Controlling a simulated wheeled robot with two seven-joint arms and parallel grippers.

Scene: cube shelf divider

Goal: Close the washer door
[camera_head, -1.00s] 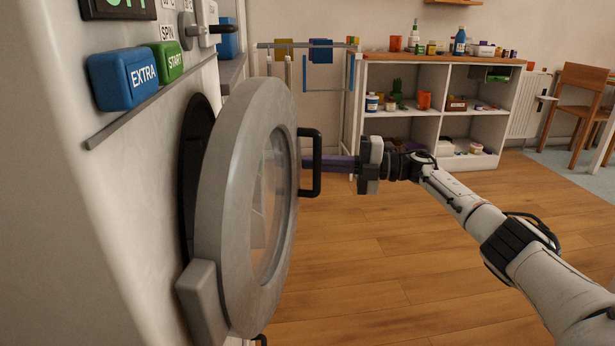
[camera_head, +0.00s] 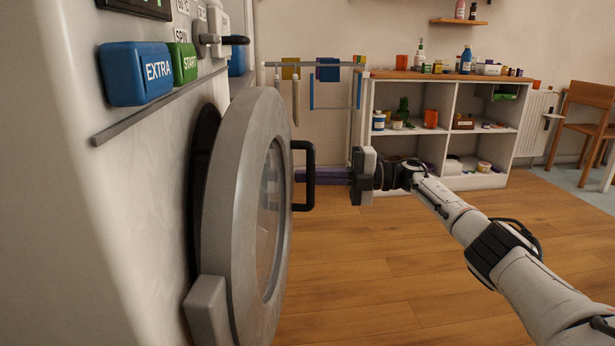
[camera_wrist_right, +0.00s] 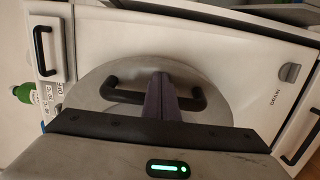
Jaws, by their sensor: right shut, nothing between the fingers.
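The washer (camera_head: 60,190) fills the left of the head view. Its round grey door (camera_head: 226,215) stands partly open, with a dark gap at the drum opening (camera_head: 203,150). The door's black handle (camera_head: 308,175) sticks out on the right. My right gripper (camera_head: 305,176) is shut and empty, its purple fingers reaching left to the handle and door. In the right wrist view the shut fingers (camera_wrist_right: 163,98) lie across the handle (camera_wrist_right: 112,92) in front of the door (camera_wrist_right: 90,85); whether they touch it I cannot tell. My left gripper is not in view.
Blue EXTRA (camera_head: 138,73) and green START (camera_head: 183,62) buttons sit above the door. A white shelf (camera_head: 455,105) with bottles and jars stands behind. The wooden floor (camera_head: 400,260) is clear.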

